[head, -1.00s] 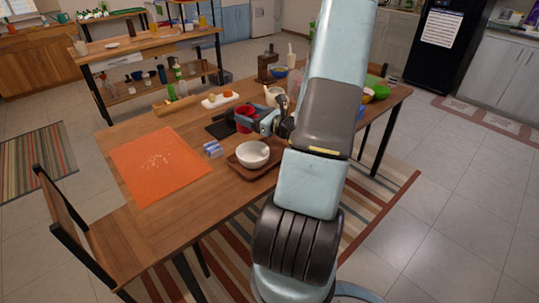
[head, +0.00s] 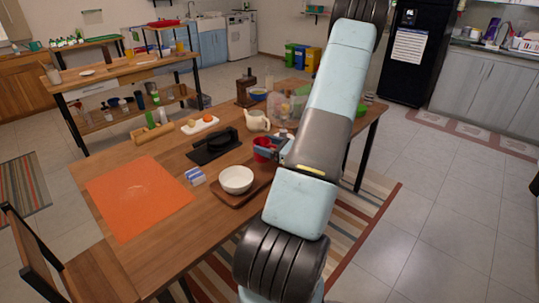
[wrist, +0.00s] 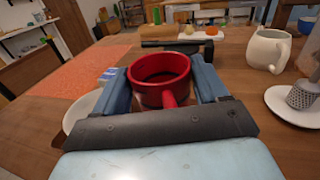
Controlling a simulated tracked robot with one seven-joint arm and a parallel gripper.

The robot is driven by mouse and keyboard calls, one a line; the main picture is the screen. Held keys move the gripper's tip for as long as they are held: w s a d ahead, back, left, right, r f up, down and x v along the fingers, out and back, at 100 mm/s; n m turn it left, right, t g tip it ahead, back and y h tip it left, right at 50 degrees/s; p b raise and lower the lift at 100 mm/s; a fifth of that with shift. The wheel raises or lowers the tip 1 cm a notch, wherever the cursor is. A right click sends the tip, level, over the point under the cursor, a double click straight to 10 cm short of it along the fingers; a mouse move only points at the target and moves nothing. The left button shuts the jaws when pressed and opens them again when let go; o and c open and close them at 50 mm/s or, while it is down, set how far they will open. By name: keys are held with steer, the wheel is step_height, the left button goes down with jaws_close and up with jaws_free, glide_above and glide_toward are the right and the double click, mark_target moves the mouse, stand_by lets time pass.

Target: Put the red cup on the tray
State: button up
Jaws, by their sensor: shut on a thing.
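The red cup (head: 264,148) is between the fingers of my gripper (head: 270,152), which is shut on it. In the wrist view the cup (wrist: 165,92) is upright between the two blue fingers of the gripper (wrist: 158,68), its handle towards me. A brown wooden tray (head: 228,199) lies on the table with a white bowl (head: 236,179) on it. In the head view the cup is behind and right of the bowl, by the tray's back right part. I cannot tell how high it is. My arm hides some of the table on the right.
A white tray with fruit (head: 201,124) and a cream jug (head: 257,121) stand farther back. An orange mat (head: 138,196) covers the left. A blue-white item (head: 195,176) lies left of the bowl.

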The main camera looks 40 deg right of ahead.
steer(key=shift+w+d+f, duration=0.15)
steer(key=shift+d+f, duration=0.45)
steer(key=shift+f, duration=0.15)
steer(key=shift+w+d+f, duration=0.1)
steer(key=shift+d+f, duration=0.45)
steer(key=shift+f, duration=0.15)
step_height(320, 180, down, 3)
steer(key=shift+d+r, duration=0.1)
steer(key=shift+r, duration=0.05)
steer(key=shift+f, duration=0.2)
steer(key=shift+w+f, duration=0.1)
steer(key=o, duration=1.2)
